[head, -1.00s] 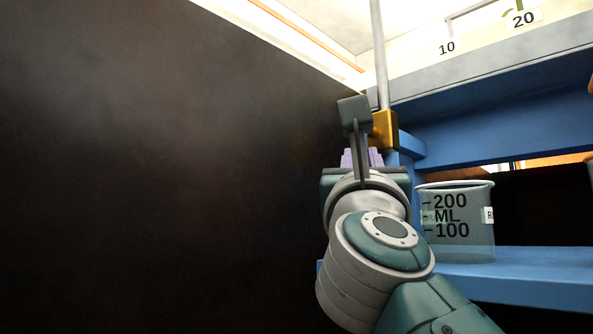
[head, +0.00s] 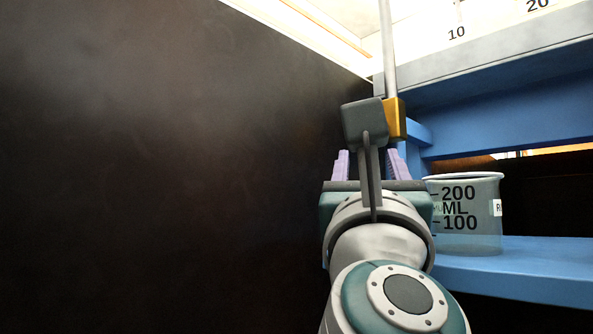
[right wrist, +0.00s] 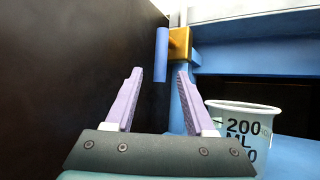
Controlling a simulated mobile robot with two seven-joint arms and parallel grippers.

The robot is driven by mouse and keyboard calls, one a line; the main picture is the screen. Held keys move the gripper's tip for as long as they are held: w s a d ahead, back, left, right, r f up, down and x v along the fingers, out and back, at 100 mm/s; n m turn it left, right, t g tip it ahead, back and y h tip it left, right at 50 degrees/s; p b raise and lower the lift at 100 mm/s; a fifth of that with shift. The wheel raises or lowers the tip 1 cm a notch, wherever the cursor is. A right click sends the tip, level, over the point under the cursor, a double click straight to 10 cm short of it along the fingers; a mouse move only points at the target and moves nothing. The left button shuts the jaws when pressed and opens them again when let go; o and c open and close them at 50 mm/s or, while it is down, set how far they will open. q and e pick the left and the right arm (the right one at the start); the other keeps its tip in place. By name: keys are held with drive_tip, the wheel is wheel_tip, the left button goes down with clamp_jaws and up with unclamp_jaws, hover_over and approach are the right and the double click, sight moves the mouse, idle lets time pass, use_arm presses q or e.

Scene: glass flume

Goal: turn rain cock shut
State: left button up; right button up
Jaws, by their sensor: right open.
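The rain cock shows as a brass-yellow block (head: 396,119) at the foot of a thin upright pipe in the head view. In the right wrist view its block (right wrist: 180,44) carries a blue lever (right wrist: 162,55) on its left, hanging upright. My right gripper (head: 368,153) is open and empty, below the cock. In the right wrist view its lavender fingers (right wrist: 160,72) stand apart, with the lever's lower end showing between their tips; I cannot tell whether it is between them or beyond. The lever is hidden behind my wrist in the head view. My left gripper is not in view.
A dark wall (head: 160,170) fills the left, close beside my right gripper. A clear beaker (head: 465,235) marked 200 ML stands on a blue ledge (head: 530,268), just right of my wrist. A blue beam (head: 510,100) runs above it. A numbered scale (head: 457,33) is at the top right.

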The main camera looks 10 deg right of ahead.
drive_tip(key=v, duration=0.5)
idle(0.3)
